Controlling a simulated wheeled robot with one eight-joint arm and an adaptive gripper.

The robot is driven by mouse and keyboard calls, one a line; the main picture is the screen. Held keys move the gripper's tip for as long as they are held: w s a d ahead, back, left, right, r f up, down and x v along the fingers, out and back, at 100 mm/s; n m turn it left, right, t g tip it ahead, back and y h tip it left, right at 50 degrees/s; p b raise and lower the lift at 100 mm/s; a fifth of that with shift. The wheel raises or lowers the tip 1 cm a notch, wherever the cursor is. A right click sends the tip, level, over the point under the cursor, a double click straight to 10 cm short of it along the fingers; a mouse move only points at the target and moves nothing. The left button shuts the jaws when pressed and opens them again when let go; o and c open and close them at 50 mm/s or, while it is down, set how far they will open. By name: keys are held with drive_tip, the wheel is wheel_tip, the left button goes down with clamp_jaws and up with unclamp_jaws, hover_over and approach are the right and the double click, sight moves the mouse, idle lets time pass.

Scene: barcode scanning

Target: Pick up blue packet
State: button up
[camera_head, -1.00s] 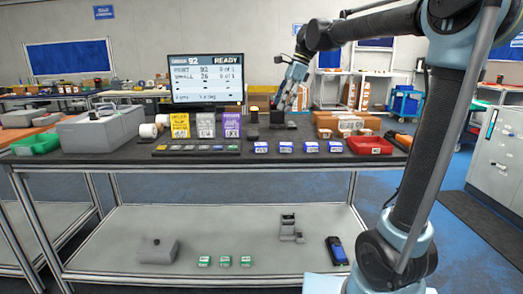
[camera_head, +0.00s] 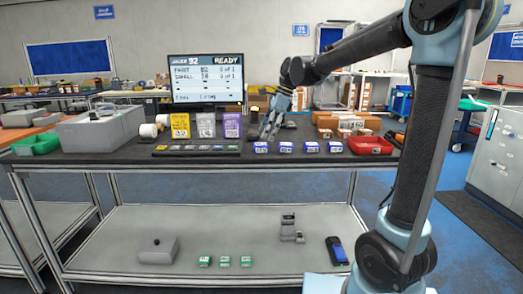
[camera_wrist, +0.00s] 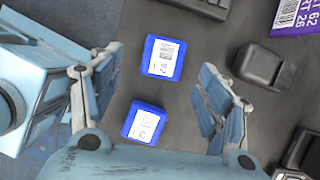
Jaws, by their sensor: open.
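Several blue packets with white labels lie in a row along the front of the dark tabletop in the head view, the leftmost packet (camera_head: 261,147) and another packet (camera_head: 285,147) nearest my gripper. My gripper (camera_head: 267,136) is above the table, just behind these two, pointing down. In the wrist view, two blue packets show between the spread fingers of my gripper (camera_wrist: 145,100): an upper packet (camera_wrist: 163,57) and a lower packet (camera_wrist: 144,122). Neither is touched. The gripper is open and empty.
A red tray (camera_head: 370,145) stands right of the packet row. Yellow (camera_head: 180,126), grey (camera_head: 206,125) and purple (camera_head: 232,125) boxes stand left of my gripper. A dark scanner-like object (camera_wrist: 261,66) sits right of the packets in the wrist view. A monitor (camera_head: 207,78) stands behind.

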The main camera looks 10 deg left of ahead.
sight(261, 144)
drive_tip(key=shift+w+x, duration=0.15)
drive_tip(key=shift+x, duration=1.15)
drive_tip(key=shift+w+x, duration=0.1)
drive_tip(key=shift+x, duration=1.2)
drive_tip(key=shift+a, duration=0.1)
drive_tip(key=shift+c, duration=0.6)
drive_tip(key=c, duration=1.1)
